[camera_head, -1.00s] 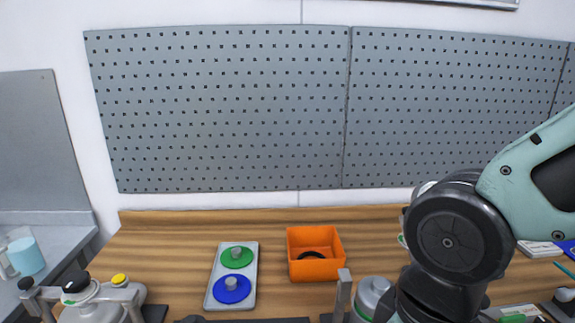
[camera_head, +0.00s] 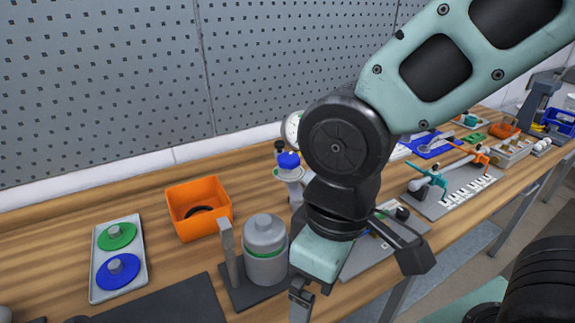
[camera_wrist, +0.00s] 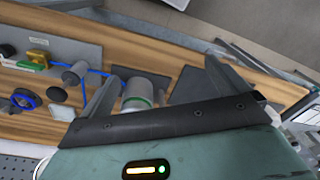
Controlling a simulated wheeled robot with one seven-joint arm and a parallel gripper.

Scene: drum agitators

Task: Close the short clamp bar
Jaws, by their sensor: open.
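A grey drum (camera_head: 265,245) with a green band stands on a dark base plate (camera_head: 240,296) in the head view. An upright grey bar (camera_head: 228,250) rises beside its left side; I cannot tell whether this is the short clamp bar. My gripper (camera_head: 300,300) is to the right of and in front of the drum, partly cut off by the lower edge. In the wrist view my gripper (camera_wrist: 158,75) is open, its dark fingers spread and nothing held. The drum (camera_wrist: 137,93) shows beyond them, its lower part hidden by the gripper body.
An orange bin (camera_head: 198,207) holds a black ring. Left of it is a tray (camera_head: 96,280) with green and blue discs. A blue-capped device (camera_head: 289,165) stands behind my arm. Fixtures (camera_head: 455,185) crowd the bench to the right. Bare wood lies between tray and bin.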

